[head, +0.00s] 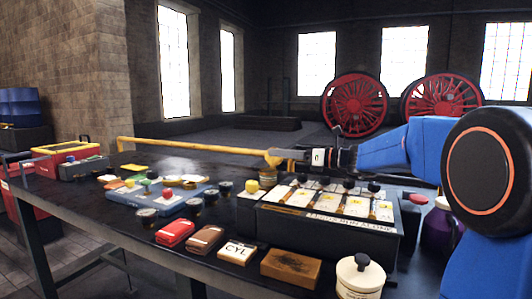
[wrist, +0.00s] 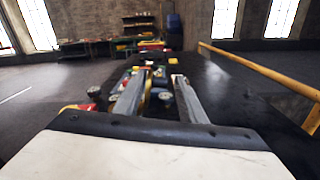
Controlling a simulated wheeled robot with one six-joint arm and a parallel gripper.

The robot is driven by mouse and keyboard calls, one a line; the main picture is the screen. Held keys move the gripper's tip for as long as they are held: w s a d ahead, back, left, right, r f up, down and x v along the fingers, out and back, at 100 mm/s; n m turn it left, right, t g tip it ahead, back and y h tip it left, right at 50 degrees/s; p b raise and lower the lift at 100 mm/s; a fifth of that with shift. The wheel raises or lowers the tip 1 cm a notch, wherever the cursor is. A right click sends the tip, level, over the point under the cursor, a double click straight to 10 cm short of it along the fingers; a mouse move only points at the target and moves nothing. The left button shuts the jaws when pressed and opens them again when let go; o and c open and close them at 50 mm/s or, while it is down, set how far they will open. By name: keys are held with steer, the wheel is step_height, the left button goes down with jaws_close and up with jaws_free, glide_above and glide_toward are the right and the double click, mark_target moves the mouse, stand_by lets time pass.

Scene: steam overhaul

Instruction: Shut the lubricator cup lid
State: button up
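My gripper (head: 284,154) is held level above the dark workbench (head: 110,200), pointing left in the head view. In the wrist view its two grey fingers (wrist: 157,92) stand apart with no object held between them. I cannot tell for sure which thing is the lubricator cup or its lid. A small brass-coloured cup (head: 268,179) stands on the bench just below my gripper, partly hidden behind the box. A cream pot (head: 360,280) with a dark knobbed top stands at the front edge, apart from my gripper.
A dark box with pale cards (head: 325,225) stands below my arm. A blue tray (head: 155,196), several small dark-topped tins (head: 147,217) and red, brown and white blocks (head: 238,252) lie on the bench. A yellow rail (head: 190,147) runs along the far side, also in the wrist view (wrist: 255,67).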

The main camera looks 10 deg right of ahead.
steer(key=shift+x, duration=2.8)
steer(key=c, duration=0.9)
